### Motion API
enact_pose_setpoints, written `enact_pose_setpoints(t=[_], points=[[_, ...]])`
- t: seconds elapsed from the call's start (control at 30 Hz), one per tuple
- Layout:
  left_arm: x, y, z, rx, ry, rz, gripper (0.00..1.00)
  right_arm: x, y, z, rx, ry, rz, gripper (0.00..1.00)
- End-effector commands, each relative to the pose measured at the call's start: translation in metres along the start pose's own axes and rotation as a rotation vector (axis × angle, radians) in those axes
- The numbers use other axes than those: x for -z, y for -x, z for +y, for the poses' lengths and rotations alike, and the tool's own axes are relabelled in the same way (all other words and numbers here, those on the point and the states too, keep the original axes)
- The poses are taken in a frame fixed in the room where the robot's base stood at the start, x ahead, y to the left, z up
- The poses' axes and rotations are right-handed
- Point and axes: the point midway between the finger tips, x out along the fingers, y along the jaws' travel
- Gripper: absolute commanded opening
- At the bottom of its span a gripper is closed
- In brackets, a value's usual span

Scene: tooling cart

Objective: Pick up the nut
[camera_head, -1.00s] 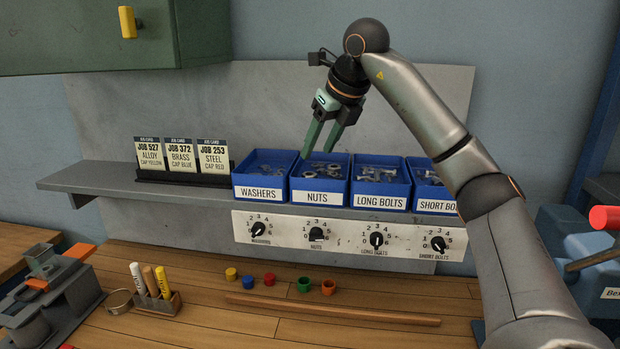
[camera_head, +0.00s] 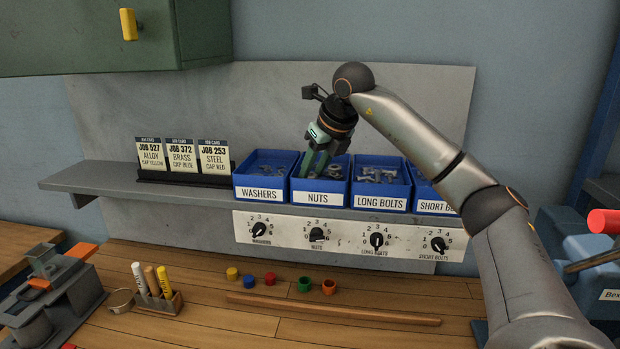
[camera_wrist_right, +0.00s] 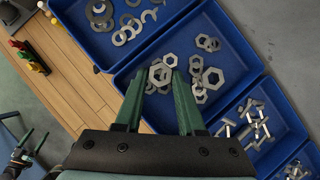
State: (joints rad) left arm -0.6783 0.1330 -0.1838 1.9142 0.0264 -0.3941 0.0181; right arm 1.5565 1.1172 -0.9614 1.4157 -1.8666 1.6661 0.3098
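The nuts bin (camera_head: 318,198) is a blue tray labelled NUTS on the shelf. It holds several grey hex nuts, large and small, clear in the right wrist view. My right gripper (camera_wrist_right: 159,74) is open and reaches down into this bin. A nut (camera_wrist_right: 160,76) lies between or just below its fingertips, and I cannot tell whether they touch it. Another large nut (camera_wrist_right: 213,78) lies to the right of the fingers. In the head view the arm hides part of the bin. My left gripper (camera_wrist_right: 38,132) shows small at the lower left of the wrist view, its fingers apart and empty.
The washers bin (camera_head: 261,193) stands to the left, and the long bolts bin (camera_head: 379,202) and short bolts bin (camera_head: 437,207) to the right. Bin walls are close around the fingers. Job cards (camera_head: 181,156) stand on the shelf; coloured caps (camera_head: 269,278) lie on the bench below.

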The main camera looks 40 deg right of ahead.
Motion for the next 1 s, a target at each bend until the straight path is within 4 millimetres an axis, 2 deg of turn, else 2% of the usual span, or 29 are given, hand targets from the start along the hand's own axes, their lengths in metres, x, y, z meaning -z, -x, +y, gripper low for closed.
enact_pose_setpoints(t=[0.03, 0.3, 0.73, 0.87, 1.0], points=[[0.000, 0.000, 0.000, 0.000, 0.001, 0.000, 1.00, 0.000, 0.000, 0.000, 0.000, 0.000, 0.000, 0.30], [0.000, 0.000, 0.001, 0.000, 0.001, 0.000, 1.00, 0.000, 0.001, 0.000, 0.000, 0.000, 0.000, 0.00], [0.000, 0.000, 0.001, 0.000, 0.002, 0.000, 1.00, -0.002, 0.003, 0.000, -0.001, 0.000, -0.002, 0.00], [-0.002, -0.001, 0.001, -0.001, 0.002, 0.000, 1.00, -0.011, 0.017, 0.001, -0.002, -0.001, -0.006, 0.00], [-0.001, -0.001, 0.001, -0.001, 0.002, 0.000, 1.00, -0.026, 0.043, 0.001, -0.004, -0.001, -0.007, 0.00]])
